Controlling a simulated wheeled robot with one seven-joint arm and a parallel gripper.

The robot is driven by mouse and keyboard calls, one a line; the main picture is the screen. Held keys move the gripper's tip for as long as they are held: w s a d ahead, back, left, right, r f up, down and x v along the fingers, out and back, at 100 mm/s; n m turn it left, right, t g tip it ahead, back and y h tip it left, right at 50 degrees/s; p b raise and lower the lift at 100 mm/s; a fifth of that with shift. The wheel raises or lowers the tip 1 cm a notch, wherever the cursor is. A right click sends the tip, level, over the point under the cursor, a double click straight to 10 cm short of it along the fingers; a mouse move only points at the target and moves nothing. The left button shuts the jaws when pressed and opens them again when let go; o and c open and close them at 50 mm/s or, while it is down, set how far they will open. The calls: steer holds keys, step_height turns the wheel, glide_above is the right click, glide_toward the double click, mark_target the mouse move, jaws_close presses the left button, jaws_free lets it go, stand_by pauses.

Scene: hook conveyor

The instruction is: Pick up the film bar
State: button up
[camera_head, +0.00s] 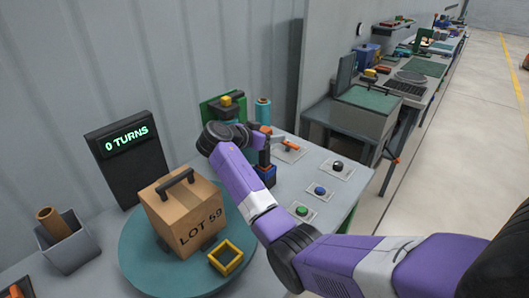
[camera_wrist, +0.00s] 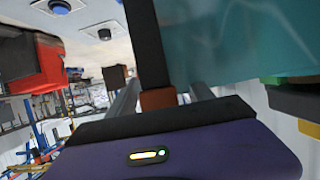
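A dark upright bar (camera_wrist: 146,45) with a teal see-through sheet (camera_wrist: 230,38) beside it fills the upper middle of the wrist view. I take it for the film bar. A red-brown block (camera_wrist: 158,98) shows at its lower end. My gripper (camera_wrist: 163,92) is open, with one grey finger on each side of the block and a gap on the right. In the head view a teal roll (camera_head: 263,110) stands at the back of the table, just beyond my wrist. My arm hides most of the gripper and bar there.
A box marked LOT 59 (camera_head: 185,218) stands on a teal turntable (camera_head: 135,255), with a yellow frame (camera_head: 226,257) beside it. A display (camera_head: 128,140) reads 0 TURNS. Green (camera_head: 302,211), blue (camera_head: 320,190) and black (camera_head: 337,165) buttons sit at right.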

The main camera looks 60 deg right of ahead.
jaws_close()
stand_by(1.3)
